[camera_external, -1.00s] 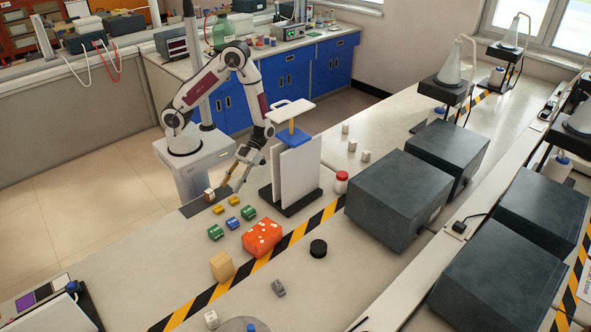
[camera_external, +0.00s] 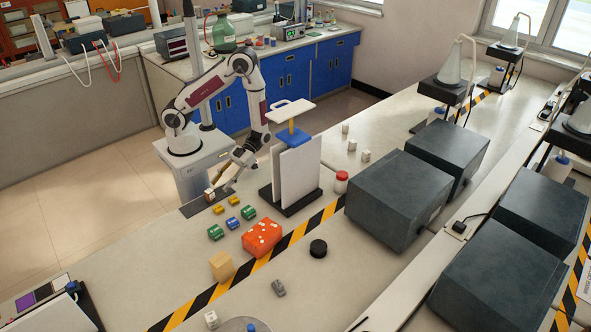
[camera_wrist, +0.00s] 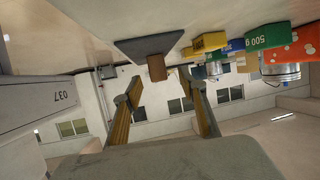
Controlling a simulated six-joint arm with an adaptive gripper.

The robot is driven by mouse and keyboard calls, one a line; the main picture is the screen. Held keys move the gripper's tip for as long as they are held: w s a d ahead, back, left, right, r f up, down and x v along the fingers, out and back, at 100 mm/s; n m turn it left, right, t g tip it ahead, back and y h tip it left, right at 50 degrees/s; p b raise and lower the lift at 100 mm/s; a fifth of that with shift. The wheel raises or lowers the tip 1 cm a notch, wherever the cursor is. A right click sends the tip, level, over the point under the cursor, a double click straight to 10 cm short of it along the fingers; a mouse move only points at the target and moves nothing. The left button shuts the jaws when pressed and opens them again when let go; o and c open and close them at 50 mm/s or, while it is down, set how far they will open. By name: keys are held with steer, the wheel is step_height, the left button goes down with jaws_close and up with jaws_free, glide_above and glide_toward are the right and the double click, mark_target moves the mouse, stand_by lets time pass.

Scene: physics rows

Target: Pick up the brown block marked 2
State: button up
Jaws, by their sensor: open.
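A small brown block (camera_external: 209,195) sits on the dark plate at the bench's left edge. It also shows in the wrist view (camera_wrist: 156,68), against the dark plate; I cannot read its marking. My gripper (camera_external: 220,187) is just above and right of this block, tilted down toward it. In the wrist view my gripper (camera_wrist: 160,78) is open and the block appears between the fingertips, with gaps on both sides. A larger tan block (camera_external: 222,266) stands nearer the front, with no readable mark.
Yellow pieces (camera_external: 219,209), green pieces (camera_external: 215,232) and a blue piece (camera_external: 233,223) lie close by. An orange block (camera_external: 262,238) is in front of them. A white panel stand (camera_external: 297,172) rises to the right of my gripper.

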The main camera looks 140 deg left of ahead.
mark_target(212, 192)
steer(key=shift+d+f, duration=0.15)
steer(key=shift+d, duration=0.05)
steer(key=shift+d, duration=0.1)
steer(key=shift+s+r+x, duration=0.1)
steer(key=shift+s+x, duration=0.05)
steer(key=shift+x, duration=0.75)
steer(key=shift+s+r+x, duration=0.1)
steer(key=shift+s+x, duration=0.05)
steer(key=shift+x, duration=1.65)
steer(key=shift+w, duration=0.1)
jaws_close()
